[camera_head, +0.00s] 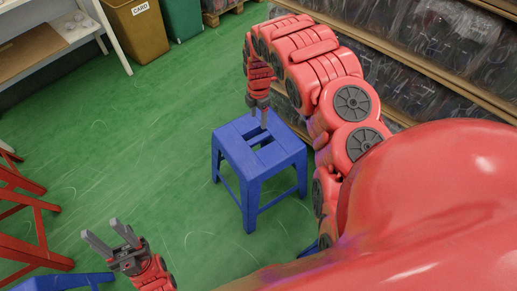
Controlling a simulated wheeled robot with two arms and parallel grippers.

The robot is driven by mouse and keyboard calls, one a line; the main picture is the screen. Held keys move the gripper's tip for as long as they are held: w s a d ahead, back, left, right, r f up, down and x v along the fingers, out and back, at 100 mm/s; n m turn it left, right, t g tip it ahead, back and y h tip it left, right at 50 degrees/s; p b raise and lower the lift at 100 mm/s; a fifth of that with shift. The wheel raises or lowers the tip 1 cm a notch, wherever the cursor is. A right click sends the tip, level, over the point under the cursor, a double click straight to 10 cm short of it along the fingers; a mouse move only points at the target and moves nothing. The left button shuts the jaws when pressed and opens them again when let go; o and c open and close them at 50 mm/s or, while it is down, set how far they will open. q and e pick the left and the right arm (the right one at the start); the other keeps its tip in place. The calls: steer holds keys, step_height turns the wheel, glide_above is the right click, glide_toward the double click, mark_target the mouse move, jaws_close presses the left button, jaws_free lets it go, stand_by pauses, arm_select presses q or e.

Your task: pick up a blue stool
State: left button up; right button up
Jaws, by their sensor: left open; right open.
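A blue stool (243,153) stands upright on the green floor in the middle of the view. Its square seat has slots cut in it. My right gripper (260,118) points down at the far part of the seat, with its fingers apart. I cannot tell whether the fingertips touch the seat or reach into a slot. My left gripper (108,240) is open and empty at the lower left, apart from this stool. Part of another blue object (62,282), possibly a second stool, shows at the bottom left edge.
A red folding frame (32,225) stands at the left edge. A shelf rack with wrapped goods (435,40) runs along the upper right. A brown bin (138,28), a green bin (182,18) and a white shelf (62,40) stand at the back. The green floor left of the stool is clear.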

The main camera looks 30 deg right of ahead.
mark_target(259, 139)
steer(key=f+b, duration=0.2)
steer(key=f, duration=0.1)
steer(key=shift+s+f+b, duration=0.15)
steer(key=shift+s+b, duration=0.05)
steer(key=shift+b, duration=0.15)
step_height(259, 139, down, 8)
steer(key=shift+f+b, duration=0.1)
steer(key=shift+b, duration=0.8)
steer(key=f, duration=0.2)
steer(key=f+b, duration=0.2)
steer(key=f, duration=0.1)
steer(key=shift+w+f, duration=0.3)
steer(key=shift+f, duration=0.05)
jaws_close()
